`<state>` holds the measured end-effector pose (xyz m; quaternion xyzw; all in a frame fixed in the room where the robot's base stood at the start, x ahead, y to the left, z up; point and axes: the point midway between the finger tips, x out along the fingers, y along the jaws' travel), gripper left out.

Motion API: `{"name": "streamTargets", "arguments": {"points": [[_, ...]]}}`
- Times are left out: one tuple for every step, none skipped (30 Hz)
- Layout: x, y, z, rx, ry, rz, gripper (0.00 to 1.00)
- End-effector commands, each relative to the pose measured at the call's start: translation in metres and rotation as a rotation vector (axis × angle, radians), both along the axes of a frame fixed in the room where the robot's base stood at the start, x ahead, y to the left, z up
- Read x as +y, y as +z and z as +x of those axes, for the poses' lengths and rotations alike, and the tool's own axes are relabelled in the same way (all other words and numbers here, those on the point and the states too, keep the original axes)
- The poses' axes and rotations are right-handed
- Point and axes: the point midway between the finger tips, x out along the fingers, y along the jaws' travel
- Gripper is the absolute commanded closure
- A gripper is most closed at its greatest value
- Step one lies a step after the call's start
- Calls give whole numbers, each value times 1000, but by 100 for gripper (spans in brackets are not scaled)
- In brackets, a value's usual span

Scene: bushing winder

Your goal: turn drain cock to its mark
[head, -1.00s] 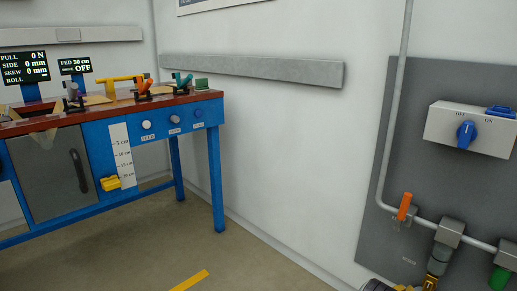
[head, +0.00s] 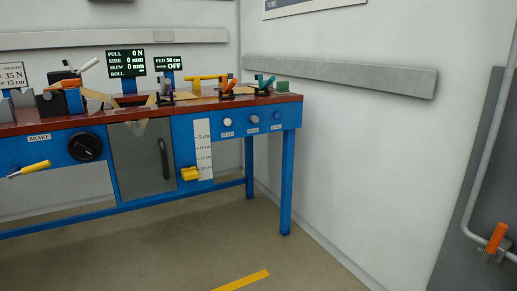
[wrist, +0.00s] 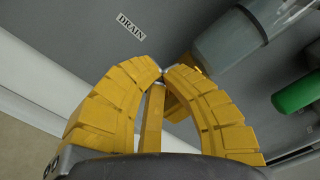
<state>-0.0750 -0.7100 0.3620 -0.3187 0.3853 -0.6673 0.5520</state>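The drain cock (wrist: 152,118) shows in the wrist view as a yellow bar between my fingers. More yellow, seemingly its body, lies behind the right finger. My gripper (wrist: 162,73) has two yellow segmented fingers whose tips come nearly together at the bar's far end. It looks shut on the bar, though the contact is partly hidden. A DRAIN label (wrist: 131,26) is on the grey panel, up and to the left. I cannot see the cock's mark. Neither the drain cock nor my gripper is in the head view.
A grey cylindrical bowl (wrist: 232,42) and a green part (wrist: 297,93) are close on the right of my fingers. In the head view, an orange lever (head: 496,238) sits on a pipe at the right edge. A blue workbench (head: 289,180) stands left; open floor lies in front.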

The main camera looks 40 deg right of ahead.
Motion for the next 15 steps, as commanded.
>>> {"name": "streamTargets", "arguments": {"points": [[0,0,0,0,0,0,100],[0,0,0,0,0,0,100],[0,0,0,0,0,0,100],[0,0,0,0,0,0,100],[0,0,0,0,0,0,100],[0,0,1,0,1,0,100],[0,0,1,0,1,0,100],[0,0,2,0,2,0,100],[0,0,3,0,4,0,100],[-1,0,3,0,4,0,100],[-1,0,4,0,6,0,100],[-1,0,5,0,7,0,100],[-1,1,6,0,8,0,100],[-1,1,7,0,9,0,100],[0,1,7,0,10,1,100]]}}
